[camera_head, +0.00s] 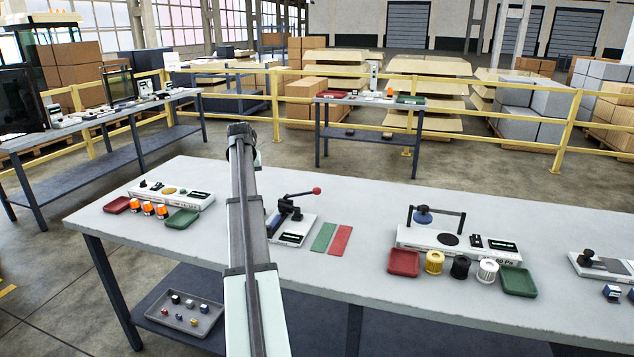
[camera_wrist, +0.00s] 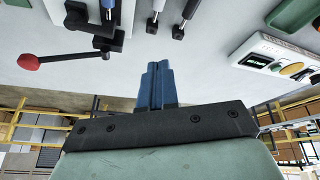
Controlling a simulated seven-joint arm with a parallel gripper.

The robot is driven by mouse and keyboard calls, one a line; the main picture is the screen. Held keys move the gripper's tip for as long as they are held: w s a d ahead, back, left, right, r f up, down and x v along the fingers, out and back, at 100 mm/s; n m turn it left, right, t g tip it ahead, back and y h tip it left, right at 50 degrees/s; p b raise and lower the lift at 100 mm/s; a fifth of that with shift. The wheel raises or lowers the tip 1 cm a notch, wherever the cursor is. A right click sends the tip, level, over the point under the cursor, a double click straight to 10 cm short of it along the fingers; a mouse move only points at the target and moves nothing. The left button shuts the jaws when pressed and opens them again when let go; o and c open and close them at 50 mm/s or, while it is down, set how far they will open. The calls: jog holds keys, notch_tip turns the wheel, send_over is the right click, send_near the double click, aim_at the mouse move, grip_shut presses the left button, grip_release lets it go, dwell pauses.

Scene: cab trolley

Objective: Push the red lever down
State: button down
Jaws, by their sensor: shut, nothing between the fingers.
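The red-knobbed lever (camera_head: 304,194) is a thin dark bar on a black mechanism, its red ball end (camera_head: 317,190) pointing right and slightly raised. The mechanism stands on a white base (camera_head: 293,232) on the table. In the wrist view, which looks inverted, the lever's red ball (camera_wrist: 28,62) and bar (camera_wrist: 66,57) show at the left. My gripper (camera_wrist: 157,66) has its blue fingers together with nothing between them. It is apart from the lever, off to one side of the mechanism. In the head view my arm hides most of it.
A green plate (camera_head: 323,236) and a red plate (camera_head: 340,240) lie right of the lever base. A white panel (camera_head: 172,197) with buttons is to the left, orange-topped pieces before it. A white station (camera_head: 455,243) with a black frame stands right.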

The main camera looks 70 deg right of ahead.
aim_at(317, 189)
jog(key=s+d+r+m, duration=0.2)
jog(key=s+d+r, duration=0.2)
jog(key=s, duration=0.6)
jog(key=s+d+r+m+g+y, duration=0.1)
jog(key=s+d+r+m, duration=0.2)
jog(key=s+r, duration=0.3)
jog(key=s+d, duration=0.1)
jog(key=s, duration=0.4)
jog(key=shift+r, duration=0.3)
jog(key=shift+w, duration=0.1)
jog(key=x, duration=0.4)
jog(key=a+x, duration=0.1)
jog(key=x, duration=0.8)
jog(key=shift+f, duration=0.6)
jog(key=shift+s, duration=0.2)
